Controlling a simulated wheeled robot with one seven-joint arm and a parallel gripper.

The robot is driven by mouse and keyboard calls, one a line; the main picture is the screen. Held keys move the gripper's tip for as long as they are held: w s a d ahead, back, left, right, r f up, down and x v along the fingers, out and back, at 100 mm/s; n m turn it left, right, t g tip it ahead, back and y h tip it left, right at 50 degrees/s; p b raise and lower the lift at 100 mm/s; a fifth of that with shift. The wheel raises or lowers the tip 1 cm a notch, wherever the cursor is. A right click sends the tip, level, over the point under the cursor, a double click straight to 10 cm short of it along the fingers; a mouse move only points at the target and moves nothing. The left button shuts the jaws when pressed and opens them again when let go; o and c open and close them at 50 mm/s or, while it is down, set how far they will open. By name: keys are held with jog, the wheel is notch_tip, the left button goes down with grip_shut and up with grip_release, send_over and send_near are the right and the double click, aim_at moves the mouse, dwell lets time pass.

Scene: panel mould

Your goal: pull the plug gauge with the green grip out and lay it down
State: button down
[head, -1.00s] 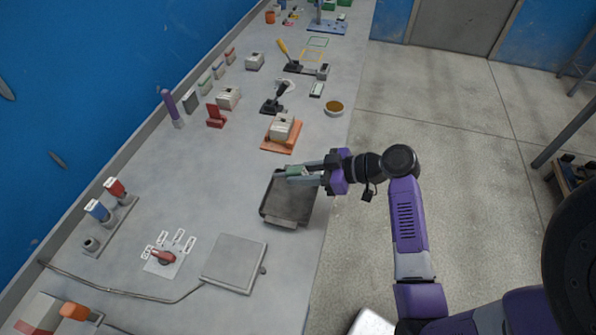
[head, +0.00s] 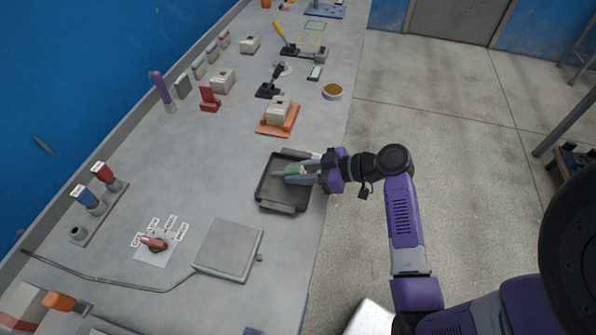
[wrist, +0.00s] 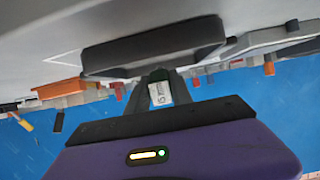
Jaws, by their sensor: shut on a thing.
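My gripper (head: 292,176) is shut on the plug gauge with the green grip (head: 293,169). In the wrist view a pale labelled face of the gauge (wrist: 160,93) shows between the fingers. The gripper is over the dark shallow tray (head: 265,194), about at its middle. I cannot tell whether the gauge touches the tray floor. The gauge rack (head: 119,198) at left holds a blue-grip and a red-grip gauge upright; its nearest socket (head: 78,233) is empty.
A grey square plate (head: 228,250) lies in front of the tray, and a red rotary switch (head: 153,243) is to its left. An orange base with a grey block (head: 278,115) stands behind the tray. The bench left of the tray is clear.

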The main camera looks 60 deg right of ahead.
jog(key=c, duration=1.1)
grip_release()
jog(key=shift+o, duration=0.2)
jog(key=shift+s, duration=0.1)
jog(key=shift+b+v, duration=0.8)
jog(key=shift+v, duration=3.05)
